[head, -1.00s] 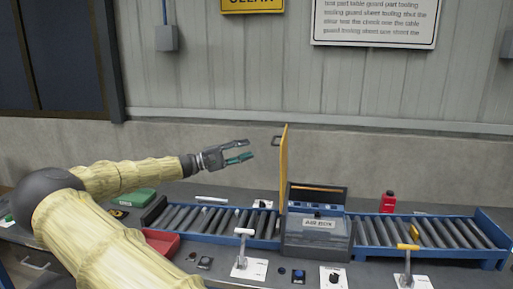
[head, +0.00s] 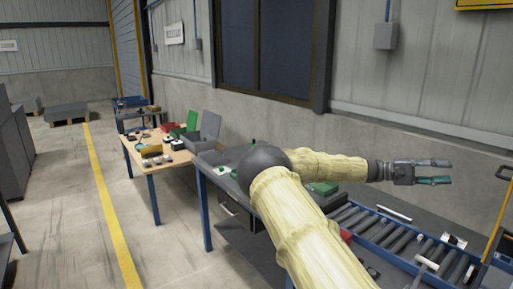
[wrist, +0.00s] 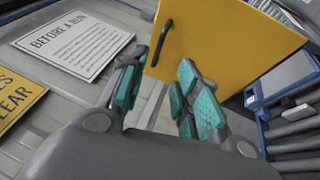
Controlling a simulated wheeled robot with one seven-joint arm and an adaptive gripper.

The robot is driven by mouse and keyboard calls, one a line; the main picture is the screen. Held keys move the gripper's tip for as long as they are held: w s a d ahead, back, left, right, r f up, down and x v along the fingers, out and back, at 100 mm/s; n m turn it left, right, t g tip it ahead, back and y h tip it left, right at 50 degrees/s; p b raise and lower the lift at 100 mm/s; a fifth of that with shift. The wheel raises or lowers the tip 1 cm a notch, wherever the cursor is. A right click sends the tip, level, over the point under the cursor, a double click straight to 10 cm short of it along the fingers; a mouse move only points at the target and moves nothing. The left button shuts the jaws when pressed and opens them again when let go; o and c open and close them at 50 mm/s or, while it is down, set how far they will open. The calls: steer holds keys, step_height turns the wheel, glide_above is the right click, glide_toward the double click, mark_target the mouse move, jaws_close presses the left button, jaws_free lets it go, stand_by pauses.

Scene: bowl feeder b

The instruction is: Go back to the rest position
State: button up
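My gripper (head: 448,171) is at the end of my outstretched arm, above the conveyor in the head view. Its teal-padded fingers are apart with nothing between them; they also show spread in the wrist view (wrist: 160,85). A yellow panel (wrist: 225,45) with a dark handle (wrist: 161,42) stands beyond the fingertips. In the head view only the edge of this panel (head: 496,218) shows at the right border, a short gap from the gripper. The air box beside it is out of the head view.
The roller conveyor (head: 388,215) runs below my gripper along the wall. A wooden table (head: 146,163) with small items stands farther left, with a grey lidded box (head: 205,130). The floor (head: 60,220) at the left is clear, with a yellow line (head: 108,208).

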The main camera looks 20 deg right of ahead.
steer(key=s+a+f+n+t+y+p, duration=0.1)
steer(key=s+a+f+t+y, duration=0.2)
steer(key=s+a+f, duration=0.9)
steer(key=s+a+f+n+t+y+p, duration=0.2)
steer(key=a+f, duration=0.5)
steer(key=f, duration=1.2)
steer(key=s+a+f+t+y+p, duration=0.1)
steer(key=s+a+f+t+y, duration=0.25)
steer(key=s+a+f, duration=0.85)
steer(key=s+a+f+n+t+y+b, duration=0.1)
steer(key=a+f+n+t+y+b, duration=0.1)
steer(key=a+f, duration=0.5)
steer(key=s+a+f+n+t+y+b, duration=0.2)
steer(key=a+f, duration=0.5)
steer(key=a, duration=0.7)
steer(key=shift+a+n+t+y, duration=0.15)
steer(key=shift+n+t+y, duration=0.25)
steer(key=shift+t+y, duration=0.6)
steer(key=shift+t+h, duration=0.25)
